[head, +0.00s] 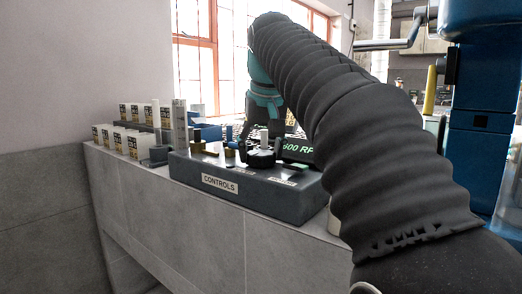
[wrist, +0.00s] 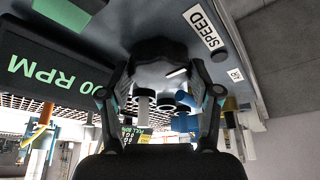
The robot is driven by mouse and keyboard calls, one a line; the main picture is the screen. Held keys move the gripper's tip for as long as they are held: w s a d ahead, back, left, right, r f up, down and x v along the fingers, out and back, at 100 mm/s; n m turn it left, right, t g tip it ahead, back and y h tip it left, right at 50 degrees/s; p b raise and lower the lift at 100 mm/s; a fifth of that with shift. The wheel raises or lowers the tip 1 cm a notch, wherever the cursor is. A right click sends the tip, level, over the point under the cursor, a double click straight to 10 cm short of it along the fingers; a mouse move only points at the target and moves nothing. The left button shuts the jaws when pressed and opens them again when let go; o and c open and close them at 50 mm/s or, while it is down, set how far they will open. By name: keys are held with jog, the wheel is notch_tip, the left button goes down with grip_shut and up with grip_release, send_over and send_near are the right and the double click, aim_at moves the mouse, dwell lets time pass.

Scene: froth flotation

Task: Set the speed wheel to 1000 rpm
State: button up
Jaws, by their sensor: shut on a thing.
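The black speed wheel (head: 262,158) sits on top of the grey controls box (head: 245,195) in the head view, with a pale upright handle on it. In the wrist view the wheel (wrist: 158,58) lies between my two fingers, beside the SPEED label (wrist: 204,28). My gripper (wrist: 160,72) is shut on the wheel. A white mark shows on the wheel's edge. In the wrist view the display (wrist: 50,72) shows only "00 RPM".
Several small labelled bottles (head: 118,140) stand in rows on the left of the ledge. Other knobs and a clear upright tube (head: 180,124) are at the box's left. A blue machine column (head: 480,140) stands at the right. My arm covers the box's right side.

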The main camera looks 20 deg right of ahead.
jog(key=m+h+p, duration=0.1)
jog(key=m+p, duration=0.2)
jog(key=shift+a+r+m, duration=0.1)
jog(key=shift+m, duration=0.2)
jog(key=shift+m+g+h+p, duration=0.3)
jog(key=shift+m+g+h, duration=0.4)
jog(key=shift+m, duration=1)
jog(key=o, duration=1.1)
jog(key=shift+o, duration=0.2)
jog(key=v, duration=0.7)
jog(key=shift+a, duration=0.15)
